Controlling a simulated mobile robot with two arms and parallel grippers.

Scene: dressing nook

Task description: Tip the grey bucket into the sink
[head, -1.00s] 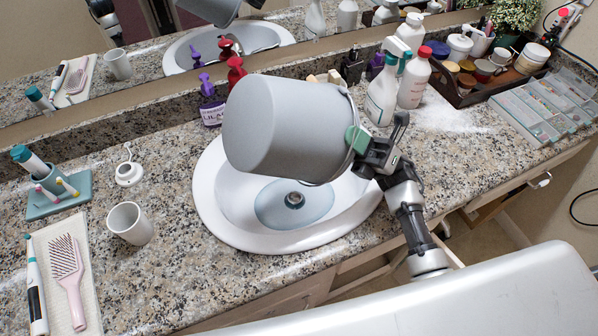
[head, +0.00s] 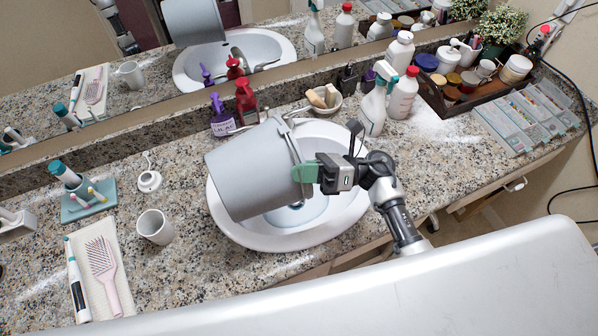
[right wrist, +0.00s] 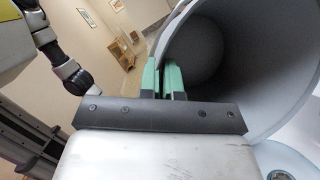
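The grey bucket (head: 248,175) is held on its side over the white sink (head: 335,222) in the head view. Its closed end points left and its mouth faces right, towards my gripper. My right gripper (head: 308,172) is shut on the bucket's rim with its green fingers. In the right wrist view the green fingers (right wrist: 163,82) pinch the rim, and the bucket's inside (right wrist: 235,65) looks plain grey, with no contents seen. The bucket hides the left part of the basin. My left gripper is not in view.
A white cup (head: 155,227) stands left of the sink. Purple (head: 221,115) and red pump bottles (head: 246,102) stand behind the bucket. A spray bottle (head: 376,100) and white bottle (head: 404,95) stand behind right. The mirror runs along the back.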

